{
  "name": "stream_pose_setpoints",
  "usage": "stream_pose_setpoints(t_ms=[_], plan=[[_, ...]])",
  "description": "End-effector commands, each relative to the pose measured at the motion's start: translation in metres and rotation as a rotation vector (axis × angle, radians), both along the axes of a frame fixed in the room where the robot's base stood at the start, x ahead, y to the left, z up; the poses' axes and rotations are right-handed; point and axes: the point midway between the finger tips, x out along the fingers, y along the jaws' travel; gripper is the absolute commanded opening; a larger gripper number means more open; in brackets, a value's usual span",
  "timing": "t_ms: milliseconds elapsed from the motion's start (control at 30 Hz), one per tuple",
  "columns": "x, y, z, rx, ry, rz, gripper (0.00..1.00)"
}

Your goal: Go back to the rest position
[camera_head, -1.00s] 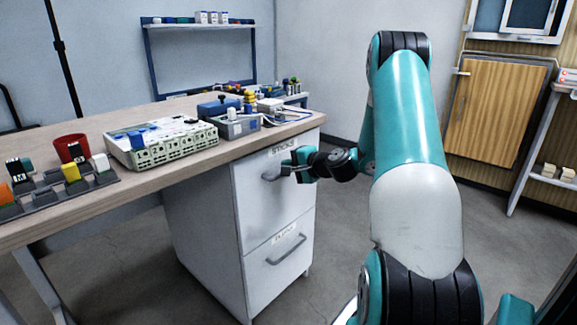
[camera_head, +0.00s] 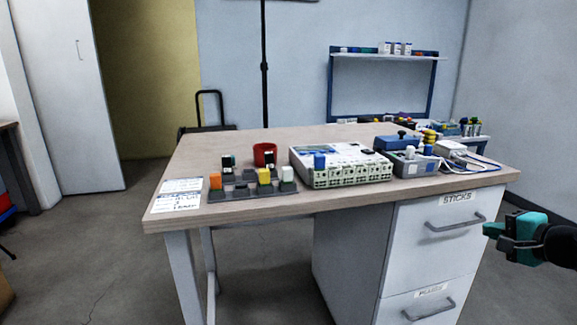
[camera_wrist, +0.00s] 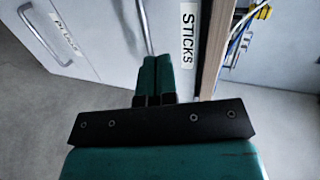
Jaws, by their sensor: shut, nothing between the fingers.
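My gripper (camera_head: 490,236) is at the right edge of the head view, teal and black, in front of and to the right of the drawer cabinet. It is shut and empty. In the wrist view its teal fingers (camera_wrist: 154,77) are together, pointing towards the cabinet front. The upper drawer labelled STICKS (camera_head: 432,243) is closed, with a grey bar handle (camera_head: 455,224). The handle also shows in the wrist view (camera_wrist: 145,28), beyond the fingertips; no contact with it is visible. Most of my arm is outside the head view.
The wooden table (camera_head: 240,212) carries a white-green device (camera_head: 345,178), a grey rack (camera_head: 253,192) with coloured blocks, a red cup (camera_head: 265,154) and a blue-grey box (camera_head: 412,166). A lower drawer (camera_head: 420,308) is closed. Floor (camera_head: 110,225) left of the table is open.

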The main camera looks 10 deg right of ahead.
Motion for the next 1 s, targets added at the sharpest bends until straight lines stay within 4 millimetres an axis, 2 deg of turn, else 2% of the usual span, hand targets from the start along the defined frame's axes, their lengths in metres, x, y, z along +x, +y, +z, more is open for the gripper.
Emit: stream_pose_setpoints(t_ms=[100, 167, 200, 233, 333, 400, 500, 600, 700, 1000], plan=[[0.025, 0.068, 0.016, -0.094, 0.051, 0.236, 0.00], [0.033, 0.115, 0.024, -0.161, 0.086, 0.392, 0.00], [0.034, 0.147, 0.030, -0.212, 0.110, 0.502, 0.00], [0.033, 0.172, 0.033, -0.251, 0.128, 0.585, 0.00], [0.016, 0.247, 0.044, -0.390, 0.182, 0.855, 0.00], [-0.005, 0.292, 0.050, -0.490, 0.213, 1.030, 0.00], [-0.042, 0.340, 0.058, -0.630, 0.245, 1.247, 0.00], [-0.077, 0.369, 0.065, -0.748, 0.263, 1.408, 0.00], [-0.107, 0.386, 0.070, -0.842, 0.274, 1.528, 0.00], [-0.178, 0.405, 0.081, -1.072, 0.272, 1.774, 0.00]])
